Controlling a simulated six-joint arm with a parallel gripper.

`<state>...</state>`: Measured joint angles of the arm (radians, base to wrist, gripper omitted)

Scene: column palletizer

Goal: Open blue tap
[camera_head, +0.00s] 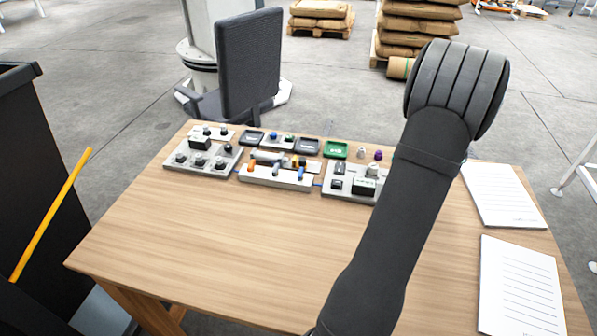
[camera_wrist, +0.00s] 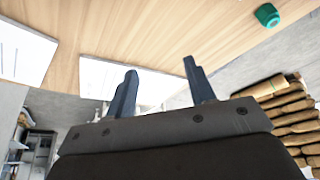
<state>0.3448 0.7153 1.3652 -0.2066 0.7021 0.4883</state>
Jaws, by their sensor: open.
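In the head view a grey tap panel (camera_head: 262,178) sits near the back of the wooden table, left of my arm. It carries small taps with orange and blue handles. The head view does not show the fingers.
A left panel with knobs (camera_head: 200,160) and a right panel with switches (camera_head: 343,188) flank the taps. Papers (camera_head: 505,194) lie on the right. A teal object (camera_wrist: 267,15) shows in the wrist view. The table (camera_head: 200,235) is clear in front.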

